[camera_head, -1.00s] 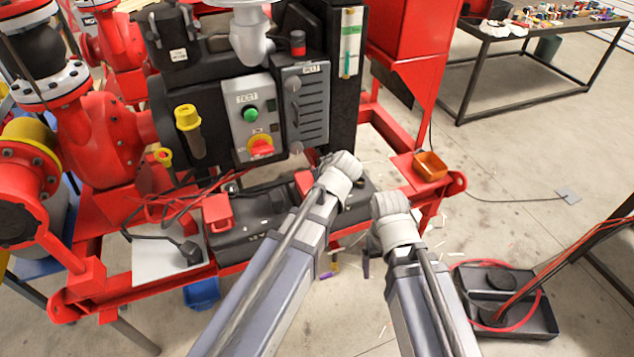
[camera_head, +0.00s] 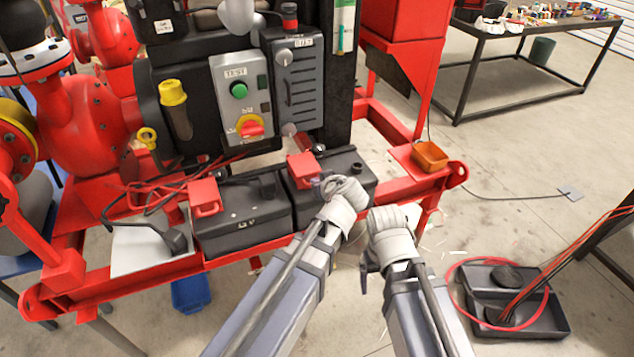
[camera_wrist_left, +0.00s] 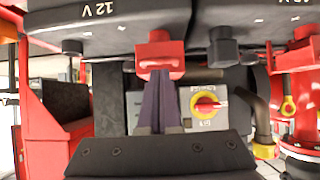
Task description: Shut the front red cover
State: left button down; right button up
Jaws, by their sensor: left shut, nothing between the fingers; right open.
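Two black batteries sit on the skid's front rail in the head view. One red cover (camera_head: 303,166) is on the right battery (camera_head: 335,172), and another red cover (camera_head: 205,197) is on the left battery (camera_head: 240,215). Both look raised, but their exact angle is hard to tell. My left gripper (camera_head: 325,184) is shut and empty beside the right battery's cover, its fingers partly hidden by the wrist. In the wrist view its fingertips (camera_wrist_left: 163,78) are in line with that cover (camera_wrist_left: 157,52); contact cannot be told. My right gripper (camera_head: 368,268) is open, low in front of the skid.
A control box (camera_head: 243,100) with a red-yellow knob stands behind the batteries. Red cables (camera_head: 150,190) and a dark plug (camera_head: 176,241) lie to the left.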

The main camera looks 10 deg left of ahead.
pick_arm(q)
jog(key=shift+f+b, duration=0.65)
jog(key=shift+f, duration=0.35)
pick_arm(e)
jog(key=shift+f, duration=1)
pick_arm(q)
jog(key=shift+w, duration=0.1)
